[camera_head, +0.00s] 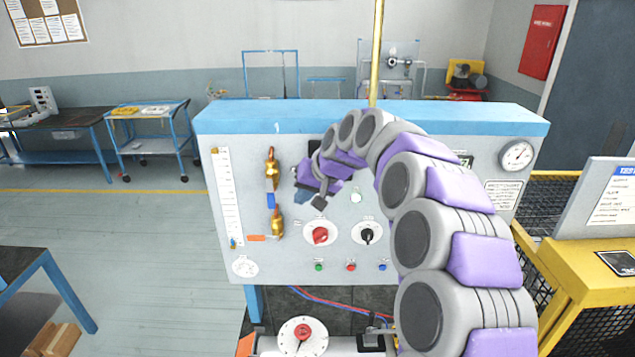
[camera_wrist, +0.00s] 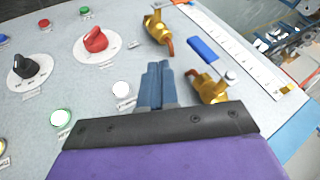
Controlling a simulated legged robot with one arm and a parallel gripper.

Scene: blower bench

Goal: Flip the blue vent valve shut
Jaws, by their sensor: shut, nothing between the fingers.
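The blue vent valve lever (camera_head: 271,200) is a short flat bar standing vertically on the panel's left side, between an upper brass valve (camera_head: 272,168) and a lower brass valve (camera_head: 277,222). In the wrist view, which is turned over, the blue lever (camera_wrist: 203,50) lies to the right of my fingertips, with the upper brass valve (camera_wrist: 212,88) and the lower one (camera_wrist: 158,27) nearby. My gripper (camera_head: 312,198) is in front of the panel, right of the lever and apart from it. Its blue-grey fingers (camera_wrist: 158,72) are together and empty.
An orange handle (camera_head: 257,238) sticks out left of the lower brass valve. A red knob (camera_head: 320,234) and a black knob (camera_head: 368,234) are below my gripper, with several small buttons beneath. A tall white scale (camera_head: 227,195) is at the panel's left edge.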

